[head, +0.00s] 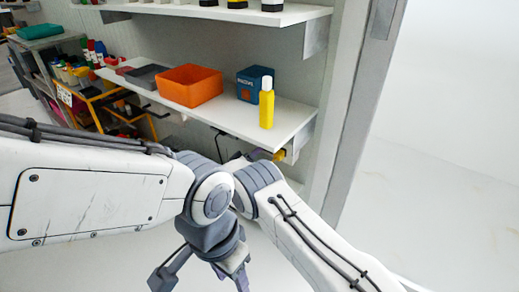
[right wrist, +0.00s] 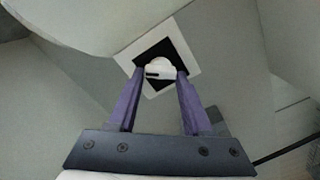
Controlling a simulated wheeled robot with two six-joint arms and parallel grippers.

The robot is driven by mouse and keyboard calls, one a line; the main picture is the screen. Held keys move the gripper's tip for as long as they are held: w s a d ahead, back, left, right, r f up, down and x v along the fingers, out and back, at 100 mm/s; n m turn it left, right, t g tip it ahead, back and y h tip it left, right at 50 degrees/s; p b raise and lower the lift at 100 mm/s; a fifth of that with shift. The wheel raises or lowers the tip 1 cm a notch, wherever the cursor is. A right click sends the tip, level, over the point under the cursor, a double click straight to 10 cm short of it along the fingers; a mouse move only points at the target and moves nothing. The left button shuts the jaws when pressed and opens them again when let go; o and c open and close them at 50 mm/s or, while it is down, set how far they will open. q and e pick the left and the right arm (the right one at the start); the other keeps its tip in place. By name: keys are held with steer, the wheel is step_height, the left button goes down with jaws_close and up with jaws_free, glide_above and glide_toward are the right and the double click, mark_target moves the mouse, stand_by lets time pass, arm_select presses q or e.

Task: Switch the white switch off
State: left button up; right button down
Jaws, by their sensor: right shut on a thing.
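The white switch (right wrist: 158,70) shows in the right wrist view as a white rounded knob in a dark recess, framed by a white square plate (right wrist: 187,56) on a grey wall. My right gripper (right wrist: 155,74) has its purple fingers on both sides of the knob and is shut on it. In the head view its wrist is below the shelf edge and the switch is hidden. My left gripper (head: 205,274) hangs low in the head view, pointing down, and its fingertips are not clear enough to judge the opening.
A shelf (head: 225,118) above my wrists holds an orange bin (head: 190,86), a blue box (head: 250,84), a yellow bottle (head: 266,104) and a grey tray (head: 147,76). A yellow rack (head: 85,92) stands at the left. A door frame (head: 352,110) rises at the right, with open floor beyond.

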steer(key=shift+s+a+f+n, duration=0.1)
steer(key=shift+f+n, duration=0.05)
steer(key=shift+n, duration=1.75)
steer(key=shift+a+f+n, duration=0.1)
steer(key=shift+n, duration=1.8)
steer(key=shift+c, duration=1.6)
jaws_free()
